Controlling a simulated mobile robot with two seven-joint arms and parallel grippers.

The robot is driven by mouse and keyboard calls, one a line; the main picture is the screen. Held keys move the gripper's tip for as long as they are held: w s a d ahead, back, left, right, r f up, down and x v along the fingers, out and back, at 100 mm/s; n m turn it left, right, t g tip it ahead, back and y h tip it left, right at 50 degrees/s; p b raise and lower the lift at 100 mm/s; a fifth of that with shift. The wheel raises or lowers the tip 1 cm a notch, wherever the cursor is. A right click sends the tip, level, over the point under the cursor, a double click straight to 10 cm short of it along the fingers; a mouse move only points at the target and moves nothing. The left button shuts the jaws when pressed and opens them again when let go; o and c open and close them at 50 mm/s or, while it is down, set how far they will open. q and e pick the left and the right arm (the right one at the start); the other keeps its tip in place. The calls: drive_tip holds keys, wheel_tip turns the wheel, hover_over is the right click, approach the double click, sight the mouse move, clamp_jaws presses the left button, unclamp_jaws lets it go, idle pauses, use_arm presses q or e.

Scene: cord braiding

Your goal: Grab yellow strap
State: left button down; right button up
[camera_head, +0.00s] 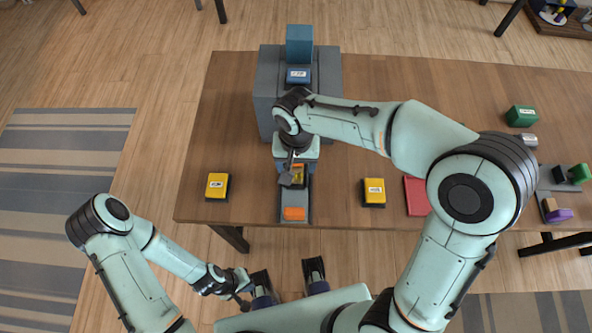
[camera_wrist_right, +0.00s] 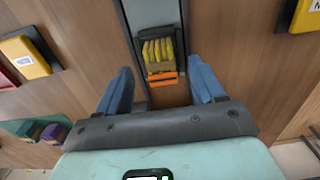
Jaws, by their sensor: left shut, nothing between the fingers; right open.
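The yellow strap (camera_wrist_right: 158,50) shows in the right wrist view as several yellow strips side by side in a dark holder on a grey rail. A small yellow part of it (camera_head: 298,175) shows in the head view, partly hidden by my right wrist. My right gripper (camera_wrist_right: 160,72) is open, its two blue fingers apart on either side of the strap's near end. No contact with the strap can be seen. My left gripper (camera_head: 240,284) is shut and empty, low in front of the table and away from the strap.
An orange block (camera_head: 294,214) sits at the rail's near end. Yellow blocks (camera_head: 217,186) (camera_head: 373,192) lie left and right of the rail. A grey stand (camera_head: 268,85) with blue blocks is behind. A red block (camera_head: 416,196) lies right. The table's (camera_head: 225,110) left part is mostly clear.

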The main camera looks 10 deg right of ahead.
sight(296, 172)
drive_tip(key=shift+f, duration=1.45)
drive_tip(key=c, duration=1.2)
